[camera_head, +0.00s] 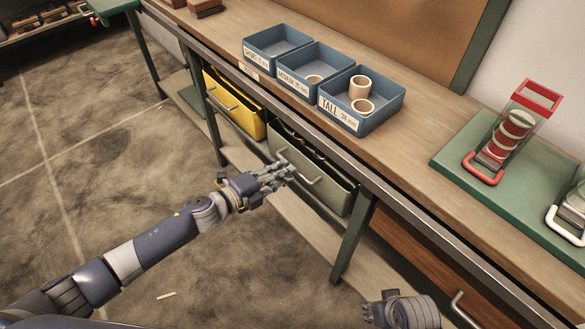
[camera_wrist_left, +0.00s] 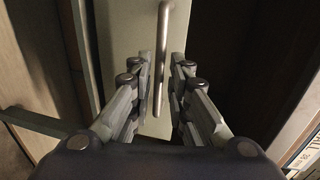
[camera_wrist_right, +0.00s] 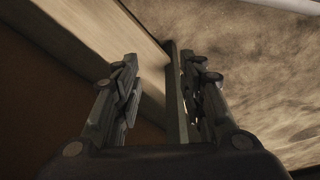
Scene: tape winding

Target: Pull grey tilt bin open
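The grey tilt bin (camera_head: 335,196) hangs under the workbench, with a dark strip of its inside showing over its top edge. Its metal bar handle (camera_head: 308,178) is on the front face. My left gripper (camera_head: 287,172) is at the left part of this handle. In the left wrist view, the handle (camera_wrist_left: 162,50) runs between the two open fingers (camera_wrist_left: 163,65), and the bin's pale front (camera_wrist_left: 120,30) fills the background. I cannot tell whether the fingers touch the bar. My right gripper (camera_head: 370,311) is low at the bottom edge; its fingers are open and empty (camera_wrist_right: 160,70).
A yellow bin (camera_head: 232,105) hangs to the left of the grey one. A bench leg (camera_head: 352,238) and a wooden drawer (camera_head: 420,262) are to the right. Blue trays (camera_head: 385,112) and a green mat (camera_head: 455,152) lie on the bench. Open floor is at left.

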